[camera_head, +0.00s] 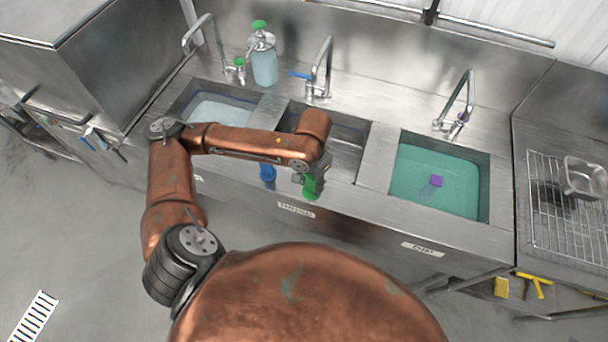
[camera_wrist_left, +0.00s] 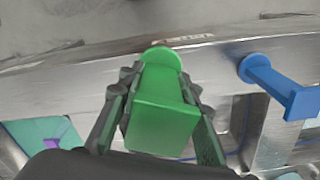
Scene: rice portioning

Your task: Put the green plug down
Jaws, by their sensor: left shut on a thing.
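My left gripper (camera_head: 311,177) is shut on the green plug (camera_head: 309,188), at the front edge of the middle sink (camera_head: 345,160). In the left wrist view the plug (camera_wrist_left: 160,112) is between the two fingers (camera_wrist_left: 158,115), its round end pointing away from the camera. I cannot tell whether the plug touches the steel. A blue plug (camera_head: 267,174) is at the front ledge left of the gripper, partly hidden by my arm; it also shows in the wrist view (camera_wrist_left: 285,88). A purple plug (camera_head: 436,181) sits in the right sink. My right gripper is out of view.
The right sink holds green water (camera_head: 450,165) and the left sink holds pale blue water (camera_head: 220,112). Taps (camera_head: 322,65) and a bottle (camera_head: 264,62) stand along the back. A wire rack (camera_head: 555,225) with a metal pan (camera_head: 585,178) is at the right.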

